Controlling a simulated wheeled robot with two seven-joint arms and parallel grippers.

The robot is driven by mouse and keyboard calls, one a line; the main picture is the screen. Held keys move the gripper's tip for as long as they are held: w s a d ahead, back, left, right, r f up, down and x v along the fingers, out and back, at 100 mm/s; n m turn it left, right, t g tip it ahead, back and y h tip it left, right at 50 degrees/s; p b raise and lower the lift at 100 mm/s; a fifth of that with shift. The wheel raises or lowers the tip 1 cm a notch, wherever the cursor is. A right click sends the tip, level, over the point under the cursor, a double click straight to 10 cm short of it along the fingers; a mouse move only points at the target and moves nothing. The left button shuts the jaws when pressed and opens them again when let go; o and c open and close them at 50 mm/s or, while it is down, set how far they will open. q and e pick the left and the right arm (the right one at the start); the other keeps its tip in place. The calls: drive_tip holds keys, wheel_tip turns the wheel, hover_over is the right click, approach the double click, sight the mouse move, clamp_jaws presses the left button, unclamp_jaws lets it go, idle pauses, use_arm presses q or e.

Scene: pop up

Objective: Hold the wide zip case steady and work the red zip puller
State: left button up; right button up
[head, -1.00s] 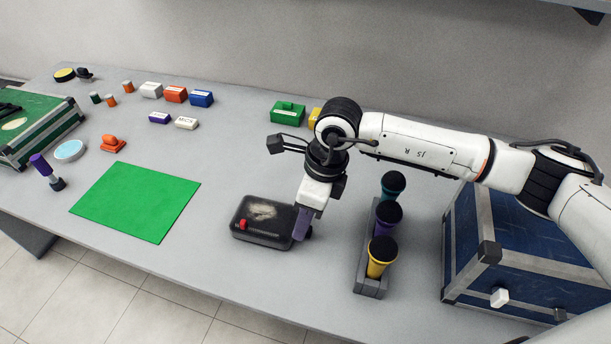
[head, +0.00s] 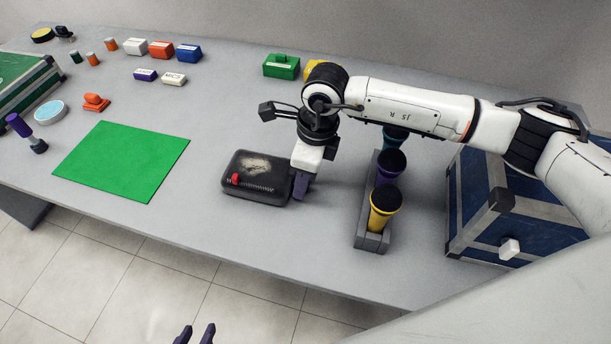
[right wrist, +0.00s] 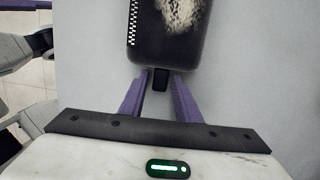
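The zip case (head: 270,183) is dark with a pale patch on top and lies flat on the table. The red zip puller (head: 235,180) sits near its front left end. The wrist view shows the other end of the case (right wrist: 155,45), with a toothed zip strip along one side. My right gripper (head: 300,188) is at the case's right end. Its purple fingers (right wrist: 161,88) close on a small black tab (right wrist: 160,79) there; contact is hard to see. My left gripper (head: 196,335) shows only two spread, empty fingertips at the bottom edge, well short of the case.
A rack (head: 370,239) of dark-topped cups stands right of the case, close to my right arm. A blue chest (head: 525,205) is beyond it. A green mat (head: 122,162) lies left. Bare table lies in front of the case, up to the table edge.

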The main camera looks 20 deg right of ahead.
drive_tip(key=shift+c, duration=1.2)
use_arm(q)
drive_tip(key=shift+w+d+r, duration=0.2)
drive_tip(key=shift+r, duration=0.2)
use_arm(e)
drive_tip(key=shift+r, duration=0.1)
drive_tip(key=c, duration=0.4)
clamp_jaws()
use_arm(q)
drive_tip(key=shift+a+f, duration=0.2)
drive_tip(key=shift+f, duration=0.15)
drive_tip(key=shift+w+r, duration=0.1)
drive_tip(key=shift+r, duration=0.1)
drive_tip(key=shift+d, duration=0.1)
